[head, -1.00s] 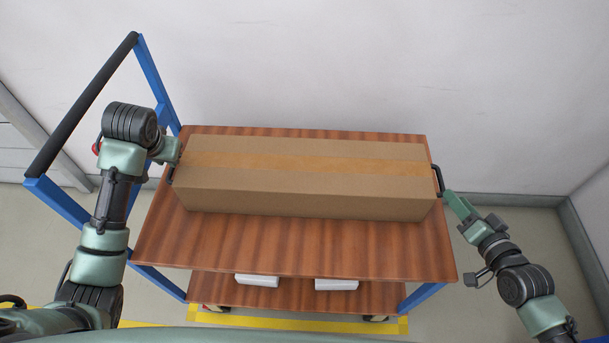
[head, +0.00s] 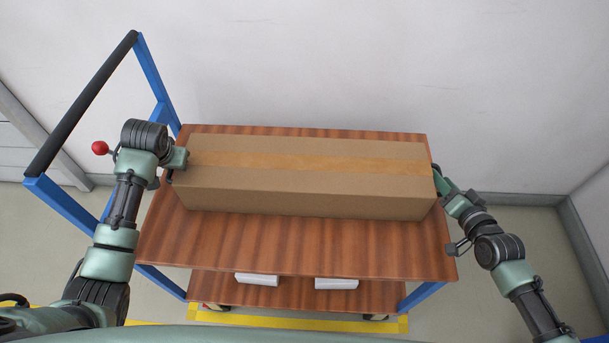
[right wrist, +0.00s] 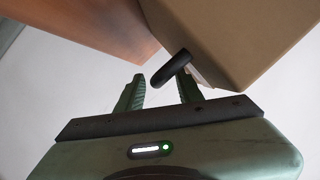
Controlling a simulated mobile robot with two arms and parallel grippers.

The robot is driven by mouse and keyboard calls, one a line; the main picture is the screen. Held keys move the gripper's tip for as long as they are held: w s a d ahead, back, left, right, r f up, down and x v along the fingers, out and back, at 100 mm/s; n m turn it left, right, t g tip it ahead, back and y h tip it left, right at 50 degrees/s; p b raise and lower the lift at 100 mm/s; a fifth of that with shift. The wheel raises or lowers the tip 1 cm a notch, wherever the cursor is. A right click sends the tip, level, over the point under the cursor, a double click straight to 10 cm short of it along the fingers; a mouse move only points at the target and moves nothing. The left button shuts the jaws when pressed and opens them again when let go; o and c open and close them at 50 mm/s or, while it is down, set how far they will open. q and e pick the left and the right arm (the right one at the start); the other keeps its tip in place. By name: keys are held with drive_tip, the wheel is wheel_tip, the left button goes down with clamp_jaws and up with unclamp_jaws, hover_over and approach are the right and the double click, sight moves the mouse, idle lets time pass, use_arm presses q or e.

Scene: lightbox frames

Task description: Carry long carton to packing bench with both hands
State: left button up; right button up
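The long brown carton (head: 308,180) lies on the wooden top deck (head: 300,243) of a blue-framed cart, tape strip facing up. My right gripper (head: 440,178) is at its right end. In the right wrist view, the right gripper's fingers (right wrist: 160,88) are apart, with a black handle (right wrist: 170,68) of the carton reaching between them. I see no clear grip on it. My left gripper (head: 179,160) is at the carton's left end, by a dark handle there. Its fingers are hidden from the head view. No packing bench is in view.
The cart's blue push frame with a black bar (head: 80,103) rises at the left, close to my left arm. White items (head: 257,279) lie on the lower shelf (head: 300,296). A pale wall (head: 400,60) stands behind. The deck in front of the carton is clear.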

clamp_jaws()
idle(1.2)
drive_tip(key=shift+w+r, duration=0.1)
drive_tip(key=shift+r, duration=0.15)
